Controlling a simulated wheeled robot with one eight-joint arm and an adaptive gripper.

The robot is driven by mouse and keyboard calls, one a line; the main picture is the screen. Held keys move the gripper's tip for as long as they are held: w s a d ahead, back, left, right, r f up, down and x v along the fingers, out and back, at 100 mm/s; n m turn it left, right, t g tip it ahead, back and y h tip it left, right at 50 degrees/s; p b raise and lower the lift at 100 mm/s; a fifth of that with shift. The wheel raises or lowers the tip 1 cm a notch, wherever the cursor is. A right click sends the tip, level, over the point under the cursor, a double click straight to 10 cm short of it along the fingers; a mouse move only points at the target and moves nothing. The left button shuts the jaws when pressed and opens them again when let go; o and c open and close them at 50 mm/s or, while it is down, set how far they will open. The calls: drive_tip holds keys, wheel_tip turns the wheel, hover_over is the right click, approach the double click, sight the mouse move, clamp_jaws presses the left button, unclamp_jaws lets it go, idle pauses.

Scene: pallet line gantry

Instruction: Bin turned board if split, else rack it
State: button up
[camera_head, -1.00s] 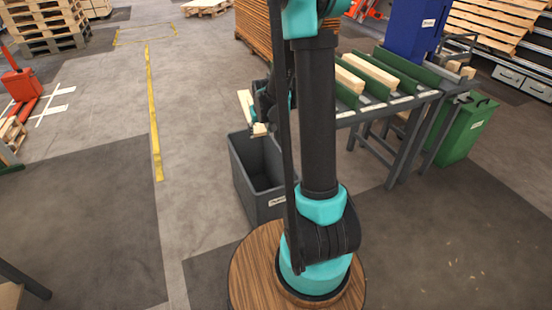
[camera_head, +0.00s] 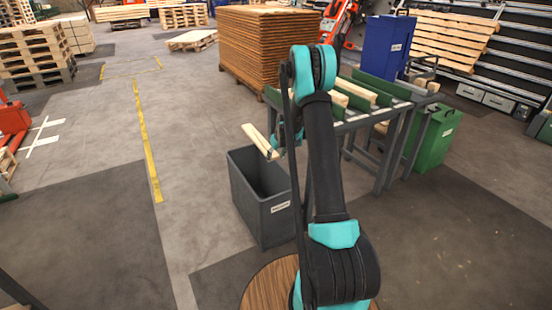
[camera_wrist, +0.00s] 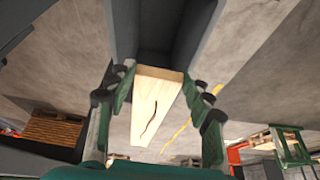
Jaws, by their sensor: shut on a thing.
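My gripper (camera_wrist: 158,85) is shut on a pale wooden board (camera_wrist: 157,112). A dark, wavy crack runs lengthwise along the face of the board in the wrist view. In the head view the board (camera_head: 257,139) is held tilted above the far rim of the open grey bin (camera_head: 270,215). The bin has a white label that I cannot read. The rack (camera_head: 387,107) stands right of the bin, with green dividers and pale boards lying in its slots. My arm hides part of the rack.
A green bin (camera_head: 432,140) stands right of the rack, and a blue box (camera_head: 388,48) stands behind it. A tall stack of brown boards (camera_head: 262,45) is behind the grey bin. The floor left of the grey bin is clear, with a yellow line (camera_head: 146,135).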

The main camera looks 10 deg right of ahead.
sight(276, 156)
drive_tip(key=shift+w+d+f, duration=0.2)
drive_tip(key=shift+w+f, duration=0.7)
drive_tip(key=shift+w, duration=0.1)
drive_tip(key=shift+w+f, duration=0.2)
drive_tip(key=shift+f, duration=0.25)
wheel_tip(276, 156, down, 12)
drive_tip(key=shift+f, duration=0.25)
drive_tip(key=o, duration=1.4)
drive_tip(key=shift+c, duration=0.2)
drive_tip(key=shift+r, duration=0.1)
drive_tip(key=v, duration=1.2)
drive_tip(key=shift+d, duration=0.15)
